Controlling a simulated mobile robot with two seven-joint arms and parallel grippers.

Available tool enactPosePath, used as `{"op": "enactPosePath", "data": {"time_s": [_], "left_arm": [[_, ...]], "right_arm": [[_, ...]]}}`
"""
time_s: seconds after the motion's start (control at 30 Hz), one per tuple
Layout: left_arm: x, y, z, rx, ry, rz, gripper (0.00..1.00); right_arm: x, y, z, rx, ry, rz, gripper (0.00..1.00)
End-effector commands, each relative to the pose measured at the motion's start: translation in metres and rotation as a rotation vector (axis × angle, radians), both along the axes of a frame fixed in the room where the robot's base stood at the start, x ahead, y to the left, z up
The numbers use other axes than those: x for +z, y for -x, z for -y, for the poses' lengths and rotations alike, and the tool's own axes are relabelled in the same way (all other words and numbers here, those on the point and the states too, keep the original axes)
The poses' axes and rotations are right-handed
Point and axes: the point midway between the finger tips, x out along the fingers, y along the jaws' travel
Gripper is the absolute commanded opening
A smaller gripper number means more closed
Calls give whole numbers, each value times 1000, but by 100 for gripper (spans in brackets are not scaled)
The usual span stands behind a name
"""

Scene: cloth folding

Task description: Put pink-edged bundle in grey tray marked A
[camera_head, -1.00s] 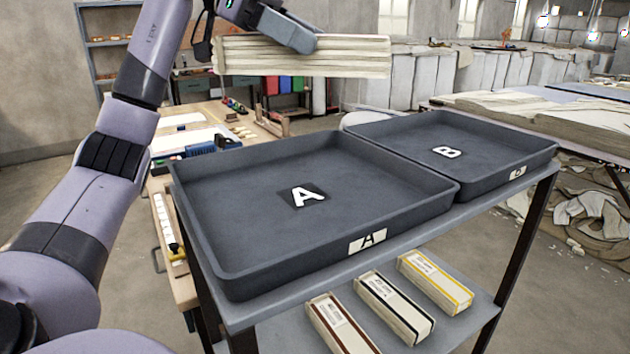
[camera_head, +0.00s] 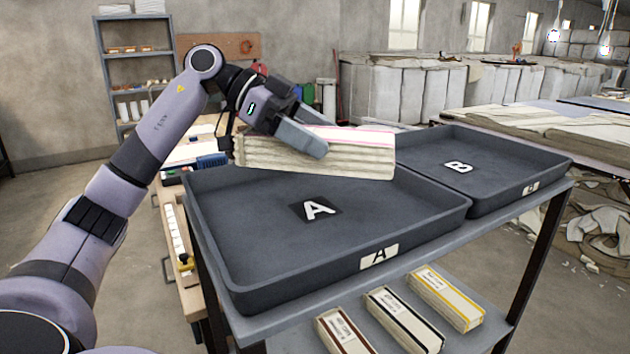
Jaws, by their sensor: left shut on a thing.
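My left gripper (camera_head: 308,140) is shut on the pink-edged bundle (camera_head: 350,157), a stack of cream folded cloth with a pink stripe along its top. The bundle is held roughly level above the back part of the grey tray marked A (camera_head: 270,255). Its right end reaches close to the side of tray A nearest tray B. Whether its underside touches the tray cannot be told. The floor of tray A looks empty apart from its letter plate. My right gripper is not in view.
The grey tray marked B (camera_head: 500,190) stands empty to the right on the same cart. Several bundles with brown, black and yellow edges, such as the yellow-edged one (camera_head: 446,298), lie on the shelf below. A workbench (camera_head: 175,235) is behind at left.

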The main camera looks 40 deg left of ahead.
Motion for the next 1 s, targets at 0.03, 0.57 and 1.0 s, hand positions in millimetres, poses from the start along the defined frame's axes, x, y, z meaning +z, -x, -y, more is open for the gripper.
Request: {"op": "enactPosePath", "data": {"time_s": [0.03,0.57,1.0], "left_arm": [[-11,0,0,0,0,-4,43],[-57,0,0,-1,1,-2,43],[-79,0,0,0,1,3,43]], "right_arm": [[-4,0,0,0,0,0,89],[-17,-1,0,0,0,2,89],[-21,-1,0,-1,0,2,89]]}}
